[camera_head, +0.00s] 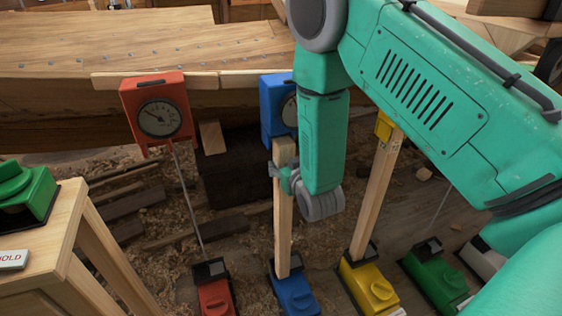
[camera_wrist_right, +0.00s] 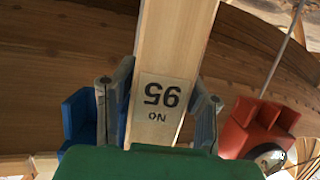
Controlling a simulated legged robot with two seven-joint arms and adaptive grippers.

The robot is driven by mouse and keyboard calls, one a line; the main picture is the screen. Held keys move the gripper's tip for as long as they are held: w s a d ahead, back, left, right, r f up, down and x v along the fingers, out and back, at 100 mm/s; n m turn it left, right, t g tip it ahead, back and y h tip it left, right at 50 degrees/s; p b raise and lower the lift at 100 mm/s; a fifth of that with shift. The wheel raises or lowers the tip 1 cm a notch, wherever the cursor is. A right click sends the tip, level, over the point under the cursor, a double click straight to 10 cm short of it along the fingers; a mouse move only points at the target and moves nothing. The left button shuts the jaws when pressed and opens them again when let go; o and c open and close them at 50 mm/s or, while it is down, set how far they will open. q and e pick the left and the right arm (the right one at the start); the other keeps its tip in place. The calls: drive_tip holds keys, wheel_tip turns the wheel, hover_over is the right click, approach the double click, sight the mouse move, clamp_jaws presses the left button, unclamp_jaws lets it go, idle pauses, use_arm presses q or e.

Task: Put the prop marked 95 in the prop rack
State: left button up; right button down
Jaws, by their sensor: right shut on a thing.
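The prop marked 95 is a pale wooden post (camera_head: 283,230), close to upright. Its printed "NO 95" reads upside down in the right wrist view (camera_wrist_right: 165,35). Its lower end meets the blue base (camera_head: 293,295). Its upper end is just in front of the blue gauge head (camera_head: 272,118); I cannot tell whether they touch. My right gripper (camera_head: 285,180) is shut on the upper part of this prop, with a finger on each side in the right wrist view (camera_wrist_right: 160,105). My left gripper is not in view. I cannot make out a prop rack.
The planked hull (camera_head: 150,45) spans the back. A red gauge head (camera_head: 157,110) with a thin rod stands left, above a red base (camera_head: 214,295). A yellow-based wooden prop (camera_head: 375,195) stands right. A wooden stand (camera_head: 45,235) at the left carries a green device (camera_head: 25,192).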

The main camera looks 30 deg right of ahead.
sight(287, 152)
drive_tip(key=shift+s+a+p, duration=0.15)
drive_tip(key=shift+s+a, duration=0.05)
drive_tip(key=shift+s, duration=0.55)
drive_tip(key=shift+s+a+p, duration=0.1)
drive_tip(key=shift+s+a, duration=0.05)
drive_tip(key=shift+s, duration=0.6)
drive_tip(key=shift+s+a+p, duration=0.15)
drive_tip(key=shift+s+a, duration=0.05)
drive_tip(key=shift+s, duration=0.55)
drive_tip(key=shift+r, duration=0.1)
drive_tip(key=shift+r+p, duration=2.95)
drive_tip(key=shift+r, duration=0.3)
